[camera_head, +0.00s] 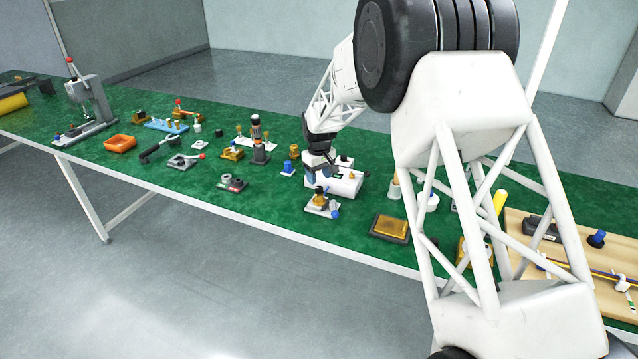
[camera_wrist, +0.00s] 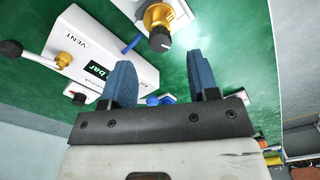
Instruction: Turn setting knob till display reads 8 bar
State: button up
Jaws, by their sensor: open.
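A white box (camera_wrist: 105,50) lies at the left of the wrist view, marked VENT, with a small dark display (camera_wrist: 97,70). The display shows green letters reading "bar"; its number is not legible. The box also shows in the head view (camera_head: 345,186). A brass fitting with a black knob (camera_wrist: 160,40) stands on a white plate near the box; I cannot tell whether this is the setting knob. My gripper (camera_wrist: 162,80) is open, its two blue fingers apart with no object gripped. In the head view my gripper (camera_head: 322,172) is over the white box's left end.
A brass knob (camera_wrist: 66,59) and a black-tipped lever (camera_wrist: 12,48) are on the box. A blue-topped piece (camera_wrist: 153,99) shows between my fingers, farther off. An amber block on a dark tray (camera_head: 390,227) stands to the right. Many fixtures cover the green table (camera_head: 270,208) leftward.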

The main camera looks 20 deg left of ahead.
aim_at(319, 188)
jog(key=shift+r, duration=1.45)
jog(key=m, duration=0.4)
jog(key=shift+m, duration=0.4)
jog(key=m, duration=0.4)
jog(key=shift+f, duration=0.15)
jog(key=shift+f, duration=3.8)
